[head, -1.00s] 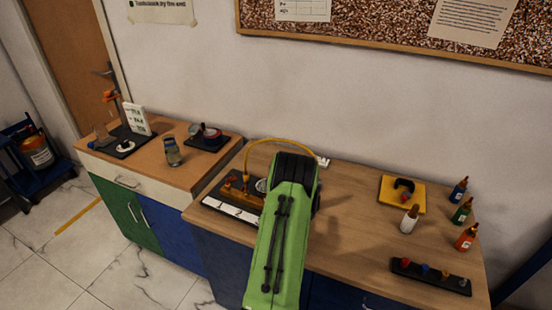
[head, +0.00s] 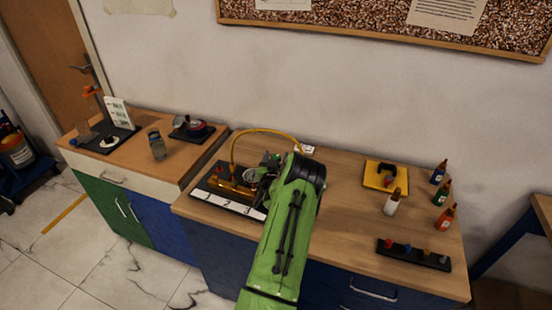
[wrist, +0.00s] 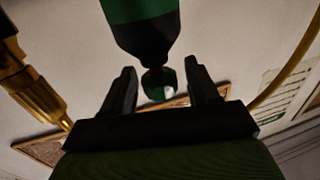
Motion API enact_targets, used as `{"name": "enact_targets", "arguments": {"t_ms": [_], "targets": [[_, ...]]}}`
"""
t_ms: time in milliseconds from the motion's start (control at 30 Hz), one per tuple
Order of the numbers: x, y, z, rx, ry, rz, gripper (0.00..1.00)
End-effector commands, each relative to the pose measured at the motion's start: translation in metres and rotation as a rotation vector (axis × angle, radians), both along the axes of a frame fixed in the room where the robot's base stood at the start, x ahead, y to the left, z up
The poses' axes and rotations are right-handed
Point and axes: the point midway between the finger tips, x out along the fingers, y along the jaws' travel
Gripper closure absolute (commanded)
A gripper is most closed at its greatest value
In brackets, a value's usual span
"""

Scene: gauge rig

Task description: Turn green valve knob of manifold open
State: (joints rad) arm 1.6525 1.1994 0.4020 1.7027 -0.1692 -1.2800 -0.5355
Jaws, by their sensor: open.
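The manifold (head: 232,188) has brass pipes on a dark base with a white strip numbered 1, 2, 3. A small green part, apparently the green valve knob (head: 271,159), shows at its back right, partly hidden by my arm. In the wrist view my gripper (wrist: 160,71) is open, its two dark fingers apart. A small green rounded piece (wrist: 157,87) appears between the fingers in the picture; contact cannot be told. A larger green and black body (wrist: 143,30) hangs above it at the top. My fingers are hidden in the head view.
A round gauge (head: 254,175) and an arching yellow hose (head: 262,134) are close to my arm. A yellow stand (head: 385,176), several bottles and a dark rack (head: 413,254) are on the right. The bench top (head: 345,215) between is clear.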

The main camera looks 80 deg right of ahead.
Motion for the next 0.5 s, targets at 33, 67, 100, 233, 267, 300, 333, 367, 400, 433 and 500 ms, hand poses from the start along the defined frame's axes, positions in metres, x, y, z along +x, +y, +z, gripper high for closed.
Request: {"name": "enact_targets", "arguments": {"t_ms": [33,67,100,233,267,300,333,367,400,433,500], "targets": [[0.0000,0.0002,-0.0002,0.000,0.000,0.000,0.41],[0.0000,0.0003,-0.0003,0.000,0.000,0.000,0.41],[0.0000,0.0003,-0.0003,0.000,0.000,0.000,0.41],[-0.0001,0.0005,-0.0002,0.000,0.000,0.000,0.60],[-0.0002,0.0005,-0.0003,0.000,0.000,0.000,0.65],[-0.0002,0.0006,-0.0002,0.000,0.000,0.000,0.71],[-0.0002,0.0006,-0.0002,0.000,0.000,0.000,0.76],[-0.0002,0.0006,-0.0002,0.000,0.000,0.000,0.80],[-0.0002,0.0006,-0.0002,0.000,0.000,0.000,0.86],[-0.0002,0.0006,-0.0002,0.000,0.000,0.000,0.90],[-0.0003,0.0007,-0.0004,0.000,0.001,0.000,0.90]]}}
